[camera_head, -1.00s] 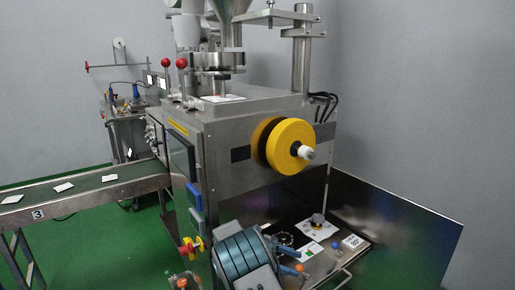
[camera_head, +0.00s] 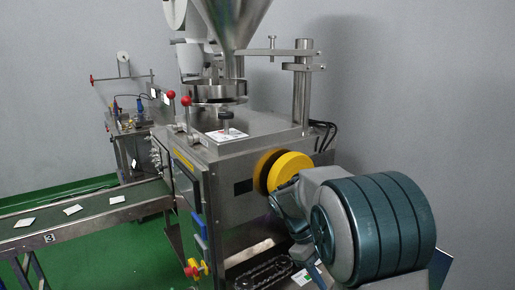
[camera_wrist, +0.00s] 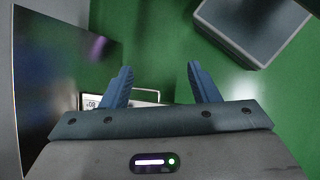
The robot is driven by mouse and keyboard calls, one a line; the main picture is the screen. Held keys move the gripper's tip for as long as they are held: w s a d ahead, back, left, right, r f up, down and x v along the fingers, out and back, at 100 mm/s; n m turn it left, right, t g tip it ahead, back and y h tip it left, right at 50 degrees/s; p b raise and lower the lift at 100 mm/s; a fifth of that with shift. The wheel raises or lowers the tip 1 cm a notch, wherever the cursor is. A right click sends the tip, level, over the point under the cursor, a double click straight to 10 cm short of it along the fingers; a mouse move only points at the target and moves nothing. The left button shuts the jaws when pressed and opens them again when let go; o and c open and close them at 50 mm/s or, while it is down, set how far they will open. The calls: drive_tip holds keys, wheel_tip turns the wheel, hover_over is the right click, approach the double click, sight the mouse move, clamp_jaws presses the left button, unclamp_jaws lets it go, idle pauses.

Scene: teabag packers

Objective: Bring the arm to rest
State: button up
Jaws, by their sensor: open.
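My gripper shows in the wrist view (camera_wrist: 160,88), its two blue fingers spread apart with nothing between them. It points down over the green floor and the handled edge of a tray (camera_wrist: 147,96). In the head view my arm is large at the lower right, in front of the teabag machine (camera_head: 240,150). The fingers are hidden in that view. The arm covers part of the yellow roll (camera_head: 291,168) on the machine's side.
A conveyor (camera_head: 85,217) with several white teabags runs to the left. A second small machine (camera_head: 130,120) stands behind it. A dark panel (camera_wrist: 60,80) lies left of my gripper in the wrist view, and a grey box (camera_wrist: 250,28) at the upper right. Green floor lies between.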

drive_tip(key=s+a+r+m+t+y+p, duration=0.1)
drive_tip(key=s+r+m+t+y+p, duration=0.4)
drive_tip(key=s+r+p, duration=0.9)
drive_tip(key=shift+s+a+r+m+t+y, duration=0.4)
drive_tip(key=shift+s+r+m+y, duration=0.2)
drive_tip(key=shift+s+r+m, duration=1.25)
